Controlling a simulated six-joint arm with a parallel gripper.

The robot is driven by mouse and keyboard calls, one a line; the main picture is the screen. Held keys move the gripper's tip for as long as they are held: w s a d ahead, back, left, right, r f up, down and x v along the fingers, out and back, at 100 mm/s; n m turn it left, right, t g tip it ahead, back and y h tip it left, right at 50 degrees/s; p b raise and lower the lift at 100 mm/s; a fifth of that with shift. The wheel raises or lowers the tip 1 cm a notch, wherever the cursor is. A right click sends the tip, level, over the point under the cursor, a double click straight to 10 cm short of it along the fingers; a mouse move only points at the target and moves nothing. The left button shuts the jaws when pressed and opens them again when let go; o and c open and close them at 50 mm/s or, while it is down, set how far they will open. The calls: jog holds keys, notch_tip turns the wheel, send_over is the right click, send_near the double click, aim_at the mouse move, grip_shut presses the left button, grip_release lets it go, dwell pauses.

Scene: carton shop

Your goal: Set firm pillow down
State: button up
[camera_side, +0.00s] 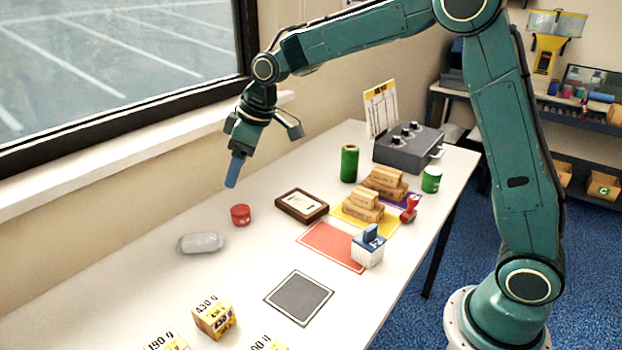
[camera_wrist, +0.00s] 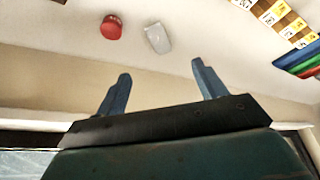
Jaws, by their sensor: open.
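A pale grey, rounded pillow (camera_side: 200,242) lies on the white table near the window side, and it also shows in the wrist view (camera_wrist: 157,39). My gripper (camera_side: 234,178) hangs in the air above the table's window side, up and to the right of the pillow in the side view. In the wrist view its two blue fingers (camera_wrist: 162,80) are spread apart with nothing between them. The pillow lies beyond the fingertips, apart from them.
A red tin (camera_side: 240,214) stands close to the pillow. A dark square pad (camera_side: 299,298), a red mat (camera_side: 318,248), a framed brown box (camera_side: 301,205) and stacked cartons (camera_side: 362,205) lie to the right. Yellow weight-marked blocks (camera_side: 214,319) stand at the front.

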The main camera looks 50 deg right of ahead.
jog(key=s+d+r+m+h, duration=0.15)
jog(key=s+r, duration=0.25)
jog(key=s, duration=0.5)
jog(key=s+d+r+m, duration=0.2)
jog(key=s+d+r, duration=0.15)
jog(key=s, duration=0.45)
jog(key=s+d+f+m+t, duration=0.1)
jog(key=s+d+f+m, duration=0.1)
jog(key=s, duration=1.5)
jog(key=shift+d+m+t+h, duration=0.15)
jog(key=shift+m+t+h, duration=0.25)
jog(key=shift+m, duration=0.35)
